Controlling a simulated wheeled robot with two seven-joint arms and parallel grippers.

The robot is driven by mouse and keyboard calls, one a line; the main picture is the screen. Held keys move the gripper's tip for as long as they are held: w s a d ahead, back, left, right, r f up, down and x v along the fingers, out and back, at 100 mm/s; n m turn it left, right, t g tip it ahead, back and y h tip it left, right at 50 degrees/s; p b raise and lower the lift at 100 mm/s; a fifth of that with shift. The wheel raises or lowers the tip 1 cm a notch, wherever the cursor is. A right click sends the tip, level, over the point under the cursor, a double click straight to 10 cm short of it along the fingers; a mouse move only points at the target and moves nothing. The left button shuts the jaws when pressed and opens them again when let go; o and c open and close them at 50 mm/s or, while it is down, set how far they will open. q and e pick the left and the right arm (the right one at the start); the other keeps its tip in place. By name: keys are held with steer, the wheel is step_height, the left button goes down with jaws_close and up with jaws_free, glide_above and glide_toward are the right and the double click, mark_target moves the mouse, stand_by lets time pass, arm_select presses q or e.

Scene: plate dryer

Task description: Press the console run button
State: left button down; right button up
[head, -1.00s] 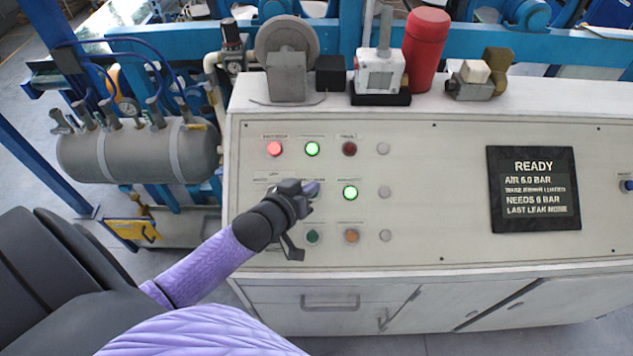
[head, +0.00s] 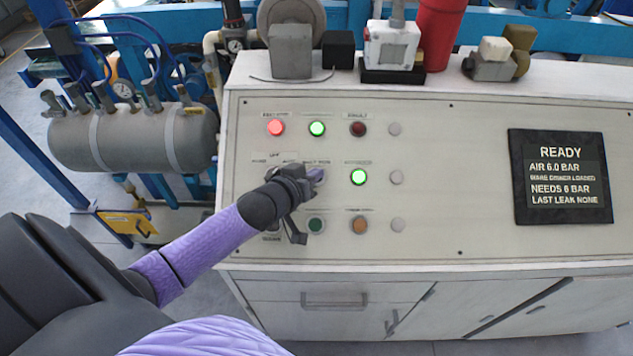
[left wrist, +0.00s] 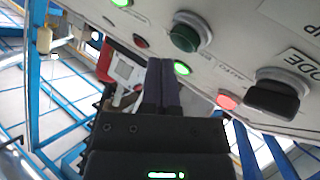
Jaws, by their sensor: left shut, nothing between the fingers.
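The console (head: 440,235) has a slanted panel with rows of lamps and buttons. My left gripper (head: 317,176) is shut and empty, its fingertips over the middle row, left of a lit green lamp (head: 359,177). In the head view it covers most of the button behind it. In the left wrist view a dark green button (left wrist: 184,38) stands just beyond the shut fingers (left wrist: 165,75), with a black knob (left wrist: 275,95) labelled MODE beside it. I cannot tell whether the fingers touch the green button. The right gripper is out of view.
The top row has a lit red lamp (head: 276,128), a lit green lamp (head: 317,128) and a dark red one (head: 358,129). A screen (head: 561,177) reads READY and AIR 6.0 BAR. Fittings stand on the console top; a grey tank (head: 130,138) is at left.

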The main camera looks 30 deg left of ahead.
arm_select(q)
steer(key=shift+w+f, duration=0.1)
steer(key=shift+f, duration=0.1)
stand_by(0.8)
stand_by(0.7)
steer(key=shift+a, duration=0.1)
steer(key=shift+w+f+b, duration=0.15)
steer(key=shift+f+b, duration=0.15)
steer(key=shift+a, duration=0.1)
stand_by(0.4)
